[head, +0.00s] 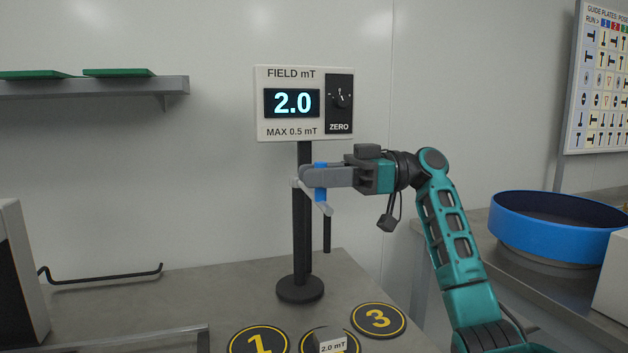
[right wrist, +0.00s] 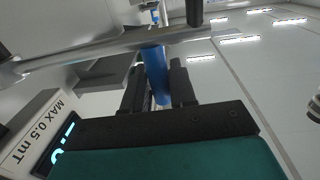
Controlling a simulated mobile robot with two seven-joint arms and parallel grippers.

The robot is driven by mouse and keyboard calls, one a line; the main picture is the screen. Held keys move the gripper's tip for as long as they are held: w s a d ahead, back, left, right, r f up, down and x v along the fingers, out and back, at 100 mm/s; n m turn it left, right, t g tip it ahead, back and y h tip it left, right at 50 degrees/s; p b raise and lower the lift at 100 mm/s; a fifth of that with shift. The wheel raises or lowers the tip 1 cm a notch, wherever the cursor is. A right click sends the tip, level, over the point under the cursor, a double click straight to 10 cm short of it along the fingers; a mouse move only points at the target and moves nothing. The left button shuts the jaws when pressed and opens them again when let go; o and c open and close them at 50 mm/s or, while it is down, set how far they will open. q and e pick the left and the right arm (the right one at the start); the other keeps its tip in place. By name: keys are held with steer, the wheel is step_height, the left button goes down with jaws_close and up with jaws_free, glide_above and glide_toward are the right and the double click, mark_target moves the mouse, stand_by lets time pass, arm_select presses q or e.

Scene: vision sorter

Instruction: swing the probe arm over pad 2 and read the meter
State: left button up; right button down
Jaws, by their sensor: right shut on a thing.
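The field meter (head: 262,105) stands on a black post (head: 302,250) with a round base. Its display (head: 292,103) reads 2.0, with "MAX 0.5 mT" below. The grey probe arm (head: 322,207) juts from the post, with a dark probe (head: 327,235) hanging from its end. My right gripper (head: 313,176) is shut on the blue handle (head: 320,194) of the probe arm; the handle also shows between the fingers in the right wrist view (right wrist: 156,75). Pad 2 (head: 348,343) is at the bottom edge, mostly hidden behind a "2.0 mT" tagged piece (head: 332,347). My left gripper is out of view.
Pad 1 (head: 258,340) and pad 3 (head: 378,319) lie either side of pad 2. A ZERO knob (head: 340,97) is on the meter. A blue round tray (head: 545,239) stands on the right counter. A black bent rod (head: 100,279) is at left; a shelf (head: 130,88) hangs above.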

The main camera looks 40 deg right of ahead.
steer(key=shift+s+d, duration=0.1)
steer(key=shift+d, duration=0.25)
steer(key=c, duration=1.1)
jaws_free()
steer(key=shift+d, duration=0.1)
steer(key=v, duration=1.3)
steer(key=shift+p, duration=0.35)
